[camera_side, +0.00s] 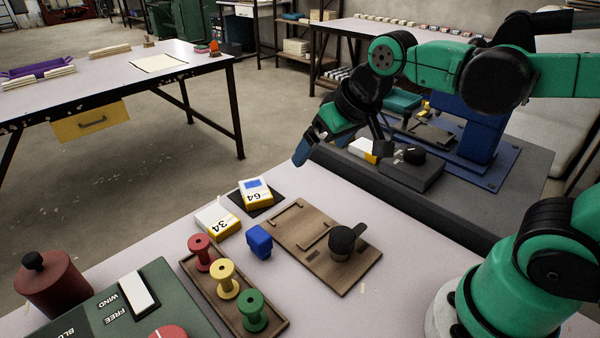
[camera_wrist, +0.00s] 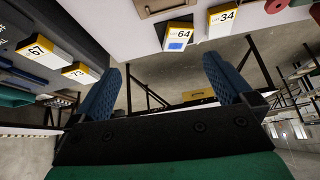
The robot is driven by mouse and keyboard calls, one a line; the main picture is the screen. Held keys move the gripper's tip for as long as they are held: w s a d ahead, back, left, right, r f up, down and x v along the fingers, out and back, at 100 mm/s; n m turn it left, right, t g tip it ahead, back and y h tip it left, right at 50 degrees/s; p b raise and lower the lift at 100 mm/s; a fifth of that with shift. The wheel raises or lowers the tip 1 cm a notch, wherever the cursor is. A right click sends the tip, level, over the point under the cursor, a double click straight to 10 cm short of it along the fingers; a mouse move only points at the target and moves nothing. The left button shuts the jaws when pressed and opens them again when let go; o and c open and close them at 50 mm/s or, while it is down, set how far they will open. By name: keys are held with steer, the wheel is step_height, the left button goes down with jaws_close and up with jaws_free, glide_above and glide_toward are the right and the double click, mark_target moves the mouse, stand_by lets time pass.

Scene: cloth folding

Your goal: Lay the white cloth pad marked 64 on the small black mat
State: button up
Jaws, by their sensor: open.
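The white pad marked 64 (camera_side: 256,190), with a yellow edge and a blue patch, lies on the small black mat (camera_side: 267,203) in the side view. Pad 64 (camera_wrist: 178,37) also shows at the top middle of the wrist view. My gripper (camera_side: 340,157) is open, raised beyond and right of pad 64 in the side view. In the wrist view my gripper (camera_wrist: 162,63) has its blue fingers wide apart, with nothing between them.
A pad marked 34 (camera_side: 216,218) lies beside pad 64. A wooden board (camera_side: 310,245), blue block (camera_side: 259,241) and spool rack (camera_side: 232,292) stand nearby. Pads 67 (camera_wrist: 52,49) and 73 (camera_wrist: 82,73) lie on a dark surface in the wrist view.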

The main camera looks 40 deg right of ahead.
steer(key=shift+s+d+f+n+t, duration=0.2)
steer(key=shift+s+f+t, duration=0.1)
steer(key=shift+s+f, duration=0.4)
steer(key=shift+s+d+f+n+t, duration=0.1)
steer(key=shift+s+f+n+t, duration=0.2)
steer(key=shift+s, duration=0.55)
steer(key=shift+f, duration=0.1)
